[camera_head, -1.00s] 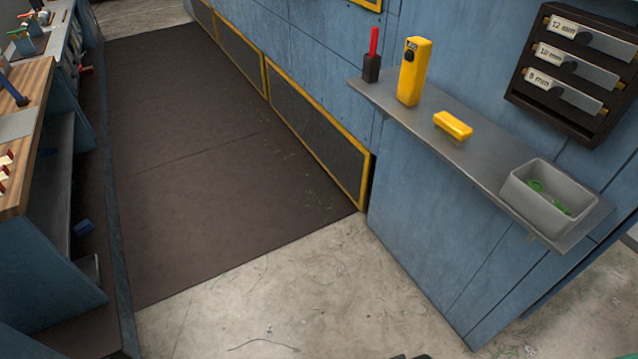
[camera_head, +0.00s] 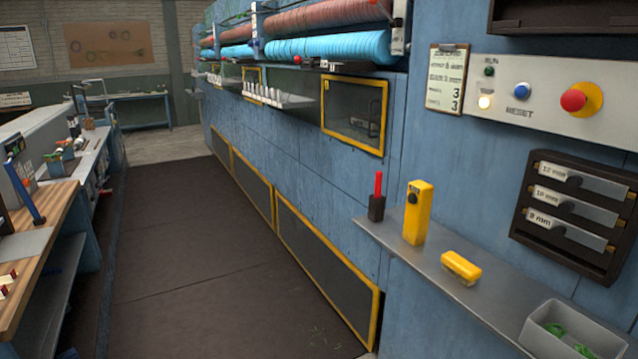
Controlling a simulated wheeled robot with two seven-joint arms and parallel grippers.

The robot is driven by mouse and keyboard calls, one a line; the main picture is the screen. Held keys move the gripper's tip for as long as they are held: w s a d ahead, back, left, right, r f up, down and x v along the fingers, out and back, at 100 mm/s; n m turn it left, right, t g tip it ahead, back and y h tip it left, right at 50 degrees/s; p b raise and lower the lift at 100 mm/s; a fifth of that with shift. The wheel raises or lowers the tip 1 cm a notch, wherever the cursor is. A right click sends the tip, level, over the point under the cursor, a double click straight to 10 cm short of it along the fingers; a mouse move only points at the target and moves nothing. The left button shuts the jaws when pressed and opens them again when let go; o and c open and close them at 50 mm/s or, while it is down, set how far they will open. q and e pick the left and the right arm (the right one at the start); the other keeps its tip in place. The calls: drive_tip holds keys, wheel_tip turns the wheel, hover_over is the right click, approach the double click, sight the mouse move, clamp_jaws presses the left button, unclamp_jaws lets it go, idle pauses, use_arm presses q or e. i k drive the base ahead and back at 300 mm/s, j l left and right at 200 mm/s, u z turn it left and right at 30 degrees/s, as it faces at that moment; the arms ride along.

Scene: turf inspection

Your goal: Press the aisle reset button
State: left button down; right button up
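A blue button (camera_head: 521,91) labelled RESET sits on a pale control panel (camera_head: 545,75) at the upper right of the head view. To its right is a red mushroom button on a yellow base (camera_head: 575,100). To its left are a green RUN indicator (camera_head: 489,71) and a lit, whitish lamp (camera_head: 485,101). Neither of my grippers shows in the view.
Below the panel, a metal shelf (camera_head: 440,262) juts from the blue wall, holding a yellow device (camera_head: 417,213), a yellow block (camera_head: 461,267), a red-tipped holder (camera_head: 377,198) and a grey bin (camera_head: 545,335). A drawer rack (camera_head: 572,258) hangs above it. The dark aisle floor (camera_head: 180,270) is clear.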

sight(520, 90)
drive_tip(key=z, duration=1.3)
